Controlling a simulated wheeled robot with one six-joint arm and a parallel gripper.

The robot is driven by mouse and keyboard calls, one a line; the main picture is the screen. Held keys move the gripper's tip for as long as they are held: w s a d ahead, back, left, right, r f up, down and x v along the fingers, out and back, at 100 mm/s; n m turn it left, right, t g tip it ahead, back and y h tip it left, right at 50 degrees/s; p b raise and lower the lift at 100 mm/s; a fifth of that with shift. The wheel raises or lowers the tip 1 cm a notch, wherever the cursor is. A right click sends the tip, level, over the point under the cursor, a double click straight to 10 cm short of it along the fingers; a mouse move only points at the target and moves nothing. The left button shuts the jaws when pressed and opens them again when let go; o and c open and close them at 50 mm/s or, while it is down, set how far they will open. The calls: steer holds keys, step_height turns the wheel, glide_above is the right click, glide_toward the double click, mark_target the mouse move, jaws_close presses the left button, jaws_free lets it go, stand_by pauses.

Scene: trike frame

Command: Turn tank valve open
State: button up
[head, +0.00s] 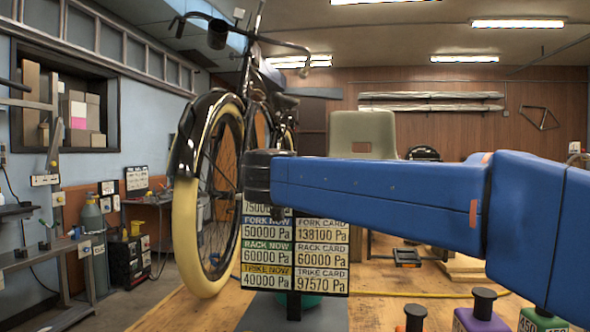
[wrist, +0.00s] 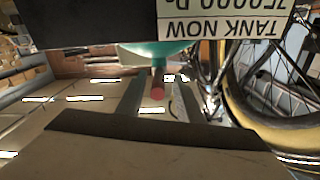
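In the wrist view, which looks upside down, a teal rounded tank (wrist: 150,48) shows below the sign's edge. A short stem with a red end (wrist: 157,93), which looks like the tank valve, sticks out from it. My gripper (wrist: 156,80) has its two grey fingers apart, one on each side of the stem. A gap shows on both sides; I see no contact. In the head view my blue arm reaches in from the right, its dark end in front of the sign. The fingers and valve are hidden there. A bit of green (head: 312,300) shows below the sign.
The pressure sign (head: 322,252) stands close behind my arm; its top rows are partly covered. A trike with a cream-tyred wheel (head: 205,195) stands just left of it. Several coloured blocks with dark knobs, one purple (head: 482,318), are at the lower right.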

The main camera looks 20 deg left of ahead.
steer(key=s+d, duration=0.3)
steer(key=s, duration=1.3)
steer(key=shift+s, duration=0.2)
steer(key=w+d+r+n+y, duration=0.2)
steer(key=w+d+y, duration=0.2)
steer(key=w+d, duration=0.4)
steer(key=s+d+f+n+g+y, duration=0.1)
steer(key=d+f+n+g+y, duration=0.15)
steer(key=d+f, duration=0.65)
steer(key=s+d+f+g+h, duration=0.2)
steer(key=s+d+f+g, duration=0.15)
steer(key=d+f, duration=0.75)
steer(key=s+d+f+g+h, duration=0.2)
steer(key=s+d+f, duration=0.3)
steer(key=d+f, duration=0.5)
steer(key=s+d+f+m+g+h, duration=0.4)
steer(key=s+d+f+g+h, duration=0.1)
steer(key=s+d+f, duration=1)
step_height(320, 180, down, 2)
steer(key=shift+s+d+f+h, duration=0.1)
steer(key=shift+s+d+h, duration=0.3)
steer(key=shift+d, duration=0.2)
